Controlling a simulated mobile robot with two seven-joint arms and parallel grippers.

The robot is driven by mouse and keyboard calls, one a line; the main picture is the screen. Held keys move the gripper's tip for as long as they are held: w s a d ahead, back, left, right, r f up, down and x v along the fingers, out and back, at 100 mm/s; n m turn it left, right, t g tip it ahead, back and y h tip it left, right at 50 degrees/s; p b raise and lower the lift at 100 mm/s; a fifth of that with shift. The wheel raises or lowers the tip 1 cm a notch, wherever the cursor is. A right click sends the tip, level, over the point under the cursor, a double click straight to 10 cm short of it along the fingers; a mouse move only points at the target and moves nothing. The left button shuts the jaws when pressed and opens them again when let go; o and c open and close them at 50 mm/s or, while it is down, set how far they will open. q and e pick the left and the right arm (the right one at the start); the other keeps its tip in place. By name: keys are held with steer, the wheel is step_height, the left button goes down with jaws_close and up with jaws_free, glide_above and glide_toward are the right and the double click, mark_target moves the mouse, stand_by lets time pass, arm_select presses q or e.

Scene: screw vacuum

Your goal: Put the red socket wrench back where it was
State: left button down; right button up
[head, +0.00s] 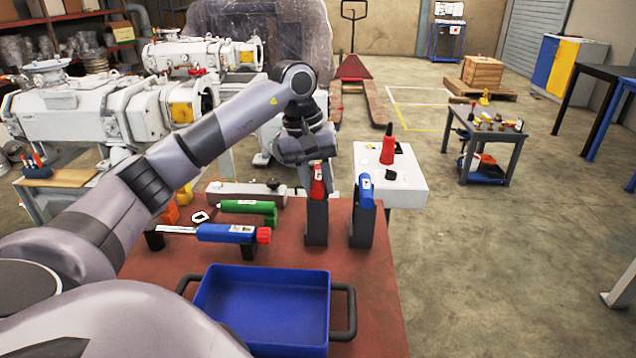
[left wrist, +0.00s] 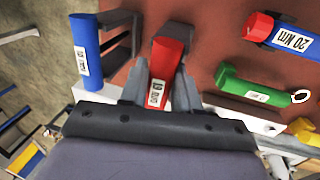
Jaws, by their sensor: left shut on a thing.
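The red socket wrench (head: 318,184) is upright at the black holder (head: 316,224) on the red-brown table. Its lower end meets the holder's top; I cannot tell how deep it sits. My left gripper (head: 317,168) comes from above and is shut on its red handle. In the left wrist view, the gripper's fingers (left wrist: 160,88) lie on both sides of the red handle (left wrist: 168,60), and the holder shows behind it. A blue wrench (head: 366,188) stands in a second black holder (head: 362,226) just to the right. My right gripper is not in view.
A blue tray (head: 205,300) with black handles lies at the table's front. A blue torque wrench (head: 225,233) with a red end and a green tool (head: 247,208) lie left of the holders. A white table (head: 412,183) with a red item (head: 388,146) is behind.

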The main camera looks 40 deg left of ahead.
arm_select(q)
steer(key=shift+f, duration=0.15)
steer(key=shift+f, duration=0.3)
steer(key=c, duration=0.8)
jaws_free()
steer(key=shift+r, duration=0.15)
steer(key=p+v, duration=0.2)
steer(key=v, duration=1)
steer(key=shift+r, duration=0.25)
